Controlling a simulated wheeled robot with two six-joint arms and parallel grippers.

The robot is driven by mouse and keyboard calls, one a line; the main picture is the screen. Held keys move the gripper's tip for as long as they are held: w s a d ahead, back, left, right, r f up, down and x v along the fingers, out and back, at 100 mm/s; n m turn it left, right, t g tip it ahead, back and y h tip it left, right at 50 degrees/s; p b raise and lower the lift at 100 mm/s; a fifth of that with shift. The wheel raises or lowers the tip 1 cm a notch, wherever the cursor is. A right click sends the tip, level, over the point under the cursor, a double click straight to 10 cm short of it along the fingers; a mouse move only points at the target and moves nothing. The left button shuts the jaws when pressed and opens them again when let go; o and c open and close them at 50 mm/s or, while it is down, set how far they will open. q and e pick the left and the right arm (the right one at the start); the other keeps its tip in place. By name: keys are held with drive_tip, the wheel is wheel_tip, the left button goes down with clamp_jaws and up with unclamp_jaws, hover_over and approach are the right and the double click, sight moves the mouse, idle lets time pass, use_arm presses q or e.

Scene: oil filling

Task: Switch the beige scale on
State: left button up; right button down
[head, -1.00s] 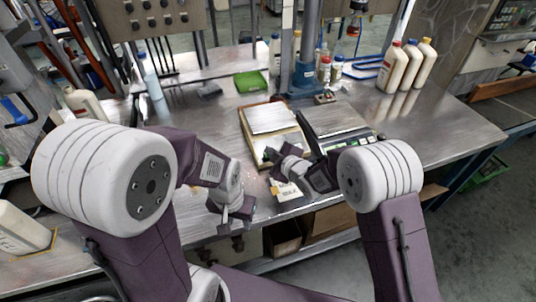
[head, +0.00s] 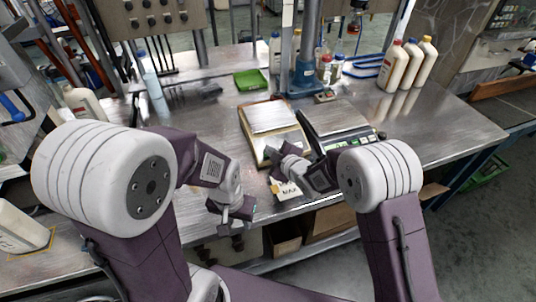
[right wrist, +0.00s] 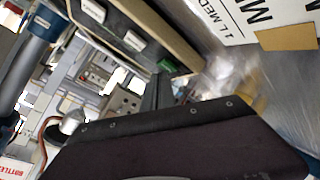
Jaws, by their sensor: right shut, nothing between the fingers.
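The beige scale (head: 249,130) stands on the bench with a pale metal plate on top. Its front edge is partly hidden by my right gripper (head: 272,158), which is at the front of the scale, close to it. Whether they touch cannot be told. The right gripper is shut and empty. In the right wrist view a dark panel with small buttons and a beige edge (right wrist: 160,32) lies close beyond the gripper (right wrist: 163,92). My left gripper (head: 236,214) hangs low at the bench's front edge, away from the scale; its jaws are too small to read.
A dark scale (head: 355,142) stands just right of the beige one. A printed card (head: 287,189) lies in front, also in the right wrist view (right wrist: 243,18). A green tray (head: 250,80), a blue stand (head: 304,75) and white bottles (head: 396,68) stand behind. The bench's right side is clear.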

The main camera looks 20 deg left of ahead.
drive_tip(key=shift+a+f, duration=0.1)
drive_tip(key=shift+f, duration=0.25)
idle(0.5)
drive_tip(key=shift+s+r, duration=0.15)
drive_tip(key=shift+r, duration=0.55)
wheel_tip(320, 180, up, 6)
drive_tip(key=s+d+p, duration=0.1)
drive_tip(key=p, duration=0.3)
drive_tip(key=shift+s+d+f, duration=0.2)
drive_tip(key=shift+s+d, duration=0.05)
drive_tip(key=shift+s, duration=0.1)
